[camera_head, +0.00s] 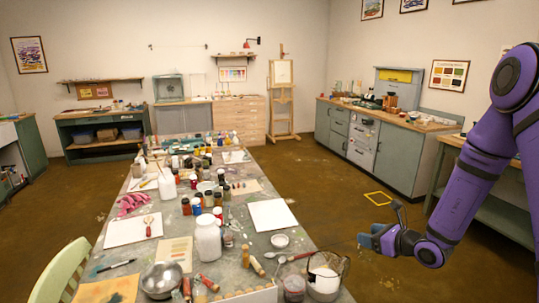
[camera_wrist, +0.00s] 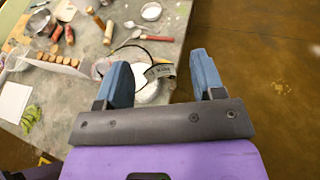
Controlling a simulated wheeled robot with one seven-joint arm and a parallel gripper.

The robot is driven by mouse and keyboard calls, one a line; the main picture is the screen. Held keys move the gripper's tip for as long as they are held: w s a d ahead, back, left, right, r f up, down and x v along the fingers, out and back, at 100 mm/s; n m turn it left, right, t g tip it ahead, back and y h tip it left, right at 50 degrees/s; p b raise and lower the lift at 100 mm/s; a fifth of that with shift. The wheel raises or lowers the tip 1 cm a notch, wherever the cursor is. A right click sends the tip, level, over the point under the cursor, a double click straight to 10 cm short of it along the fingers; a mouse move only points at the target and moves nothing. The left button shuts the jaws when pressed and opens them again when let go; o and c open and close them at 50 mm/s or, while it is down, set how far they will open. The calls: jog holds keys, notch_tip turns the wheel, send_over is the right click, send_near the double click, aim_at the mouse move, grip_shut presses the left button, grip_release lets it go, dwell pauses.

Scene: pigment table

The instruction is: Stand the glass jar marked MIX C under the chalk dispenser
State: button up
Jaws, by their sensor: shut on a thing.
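A clear glass jar (camera_head: 324,283) with white contents is at the near right edge of the table (camera_head: 262,210). The left finger hides part of the jar. I cannot tell whether the jar touches the table. I cannot identify the chalk dispenser for certain.
Paint jars, a white bottle (camera_head: 208,240), a metal bowl (camera_head: 162,279) and a small white dish (camera_head: 280,241) crowd the table. A counter (camera_head: 375,150) with a yellow-panelled unit (camera_head: 396,76) stands back right. A yellow floor outline (camera_head: 378,198) lies on open floor.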

jog(key=w+r+m+t+h, duration=0.2)
jog(key=w+r+m+h, duration=0.1)
jog(key=w+r, duration=0.3)
notch_tip(320, 180, up, 2)
jog(key=shift+r+m+h, duration=0.2)
jog(key=shift+m+h, duration=0.2)
jog(key=shift+h, duration=0.2)
jog(key=shift+d, duration=0.15)
dwell(0.4)
